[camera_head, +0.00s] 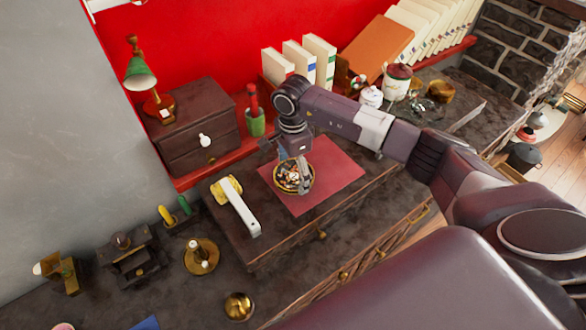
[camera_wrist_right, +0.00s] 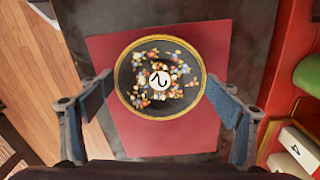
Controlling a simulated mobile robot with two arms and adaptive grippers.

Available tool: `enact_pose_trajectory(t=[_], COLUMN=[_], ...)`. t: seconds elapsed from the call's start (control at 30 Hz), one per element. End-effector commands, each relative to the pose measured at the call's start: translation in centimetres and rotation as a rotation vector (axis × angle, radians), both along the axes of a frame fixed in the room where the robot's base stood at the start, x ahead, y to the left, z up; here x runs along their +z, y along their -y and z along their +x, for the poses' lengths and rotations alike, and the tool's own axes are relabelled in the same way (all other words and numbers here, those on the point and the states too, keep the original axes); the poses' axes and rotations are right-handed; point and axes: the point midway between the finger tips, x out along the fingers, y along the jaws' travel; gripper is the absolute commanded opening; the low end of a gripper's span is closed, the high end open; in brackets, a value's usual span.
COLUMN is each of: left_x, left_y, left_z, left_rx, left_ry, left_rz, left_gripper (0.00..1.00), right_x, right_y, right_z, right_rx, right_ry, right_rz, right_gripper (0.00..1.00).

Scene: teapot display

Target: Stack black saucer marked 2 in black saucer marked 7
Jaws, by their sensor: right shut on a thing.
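A black saucer with a gold rim and a colourful floral pattern (camera_wrist_right: 137,78) fills the middle of the right wrist view. The white disc at its centre bears a dark mark that looks like a tilted 2. In the head view the saucer (camera_head: 286,187) is over the red mat, partly hidden by the gripper. My right gripper (camera_head: 289,166) is shut on it, with the fingers at opposite sides of its rim in the right wrist view (camera_wrist_right: 160,98). I cannot tell whether it touches the mat. No second saucer can be made out. My left gripper is not in view.
The red mat (camera_head: 335,168) lies on a dark raised top. A white-and-yellow tool (camera_head: 240,208) lies at its left. Brass pieces (camera_head: 201,257) stand at the front left.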

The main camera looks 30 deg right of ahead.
Motion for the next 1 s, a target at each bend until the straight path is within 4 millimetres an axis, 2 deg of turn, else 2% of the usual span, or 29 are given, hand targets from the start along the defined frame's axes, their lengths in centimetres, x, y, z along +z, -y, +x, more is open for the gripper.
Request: enact_pose_trajectory(t=[0.37,0.4,0.53,0.8,0.93,1.0], left_x=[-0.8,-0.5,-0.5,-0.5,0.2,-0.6], left_y=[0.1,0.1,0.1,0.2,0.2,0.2], left_z=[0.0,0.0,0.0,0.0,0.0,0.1], left_rx=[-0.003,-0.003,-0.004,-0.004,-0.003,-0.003], left_ry=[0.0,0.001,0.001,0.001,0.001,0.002], left_rz=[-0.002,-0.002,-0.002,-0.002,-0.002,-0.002], left_gripper=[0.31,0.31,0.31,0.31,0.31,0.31], right_x=[-0.5,-0.3,-0.3,-0.3,0.4,0.9], right_y=[0.0,0.0,0.0,0.0,0.0,0.0], right_z=[0.1,0.1,0.1,0.0,0.0,0.2], right_rx=[0.0,0.0,0.0,0.0,0.0,0.0], right_ry=[0.002,0.002,0.001,0.001,0.001,0.007], right_rz=[-0.001,-0.001,0.0,0.0,0.001,0.0], right_gripper=[0.57,0.87,1.0,1.0,1.0,1.0])
